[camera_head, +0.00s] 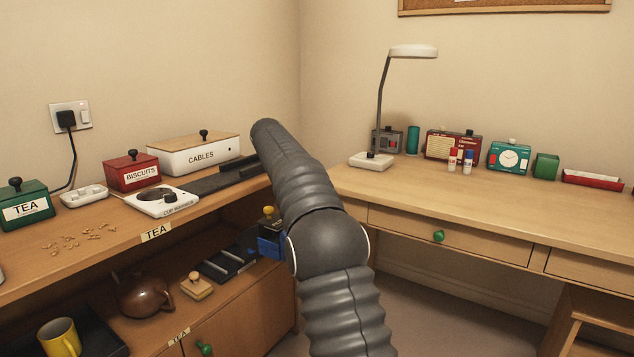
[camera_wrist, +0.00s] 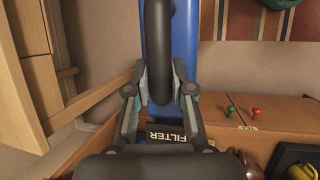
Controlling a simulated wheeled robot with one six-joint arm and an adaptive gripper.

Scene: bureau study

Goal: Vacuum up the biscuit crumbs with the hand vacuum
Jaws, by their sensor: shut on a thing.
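The biscuit crumbs (camera_head: 83,238) lie scattered on the left worktop, in front of the green TEA box. In the wrist view my gripper (camera_wrist: 160,80) is shut on the black handle of the hand vacuum (camera_wrist: 187,35), a long blue body. A dark part labelled FILTER (camera_wrist: 168,136) shows between and below my fingers. In the head view my dark ribbed arm reaches up at the centre. My gripper and the vacuum cannot be made out there. No crumbs show in the wrist view.
Around the crumbs stand the green TEA box (camera_head: 25,206), a white dish (camera_head: 84,196), the red BISCUITS box (camera_head: 132,172) and a white cup-warmer (camera_head: 161,201). A socket (camera_head: 70,117) has a hanging cable. The lower shelf holds a brown teapot (camera_head: 144,296) and yellow mug (camera_head: 60,338).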

